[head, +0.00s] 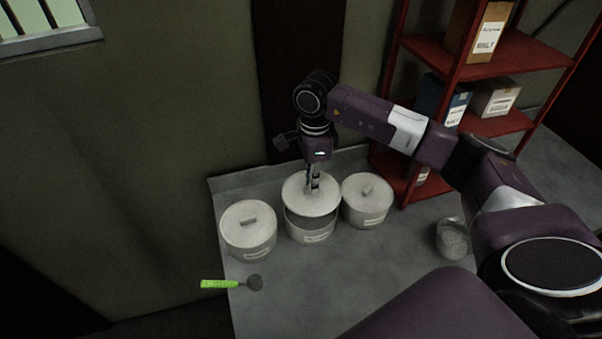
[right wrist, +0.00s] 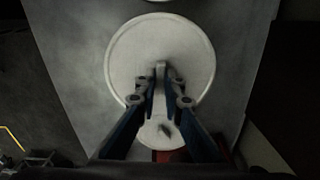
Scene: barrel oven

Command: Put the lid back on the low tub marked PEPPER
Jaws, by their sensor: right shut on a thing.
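Three low pale tubs stand in a row on the grey counter in the head view; their labels are too small to read. The middle tub (head: 311,231) has its lid (head: 298,200) raised above it and tilted, with a dark gap showing at the front. My right gripper (head: 313,187) is shut on this lid's knob from above. In the right wrist view the round lid (right wrist: 130,60) fills the middle, with my right gripper's fingers (right wrist: 161,85) on its knob. The left tub (head: 250,236) and the right tub (head: 367,208) have their lids on. My left gripper is not in view.
A green-handled tool (head: 220,284) lies at the counter's left edge, its handle overhanging. A glass jar (head: 453,238) stands at the right. A red shelf rack (head: 524,56) with boxes is behind right. The front of the counter (head: 320,290) is clear.

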